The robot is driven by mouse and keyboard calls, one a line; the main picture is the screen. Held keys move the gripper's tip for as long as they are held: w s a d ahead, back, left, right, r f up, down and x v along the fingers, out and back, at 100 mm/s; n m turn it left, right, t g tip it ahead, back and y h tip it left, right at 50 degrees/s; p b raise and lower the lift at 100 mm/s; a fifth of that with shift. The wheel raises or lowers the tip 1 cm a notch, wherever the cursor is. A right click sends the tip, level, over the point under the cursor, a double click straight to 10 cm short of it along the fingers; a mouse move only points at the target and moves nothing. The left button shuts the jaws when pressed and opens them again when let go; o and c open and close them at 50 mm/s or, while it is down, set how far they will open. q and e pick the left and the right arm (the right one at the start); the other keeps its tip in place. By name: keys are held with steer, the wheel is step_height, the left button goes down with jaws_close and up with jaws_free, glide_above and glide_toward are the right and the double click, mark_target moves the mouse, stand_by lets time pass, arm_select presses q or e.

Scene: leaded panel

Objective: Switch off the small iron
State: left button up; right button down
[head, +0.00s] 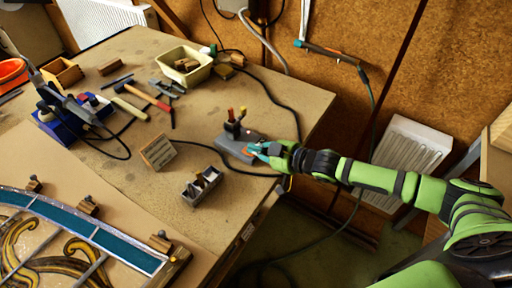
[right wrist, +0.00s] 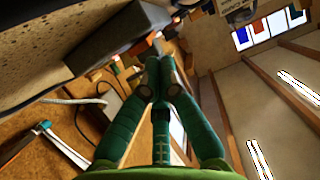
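A low grey unit (head: 240,146) with an orange patch on its top sits near the table's right edge, with black cable beside it. Small red and yellow-tipped pieces (head: 235,118) stand at its back. My right gripper (head: 258,151) is at the unit's right end, very close to the orange patch; I cannot tell if it touches. In the right wrist view the green fingers (right wrist: 159,75) come together with nothing visible between them, and a dark grey block lies just beyond. A blue stand (head: 68,118) with a dark corded tool is at the left. Which is the small iron is unclear. My left gripper is not seen.
A slotted grey metal block (head: 202,187) and a ribbed wooden block (head: 157,152) stand left of the gripper. A cream tub (head: 183,66), a hammer (head: 150,97) and loose cables lie behind. The leaded panel (head: 85,232) fills the front left.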

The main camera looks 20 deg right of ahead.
steer(key=shift+s+f+t+b, duration=0.2)
steer(key=shift+f+t+b, duration=0.1)
steer(key=shift+f+b, duration=0.85)
steer(key=shift+r+p, duration=0.5)
steer(key=shift+r, duration=0.05)
steer(key=shift+r+p, duration=0.85)
steer(key=shift+p, duration=0.05)
steer(key=shift+w, duration=0.1)
steer(key=shift+r, duration=0.25)
steer(key=r+p+v, duration=0.1)
steer(key=v, duration=1)
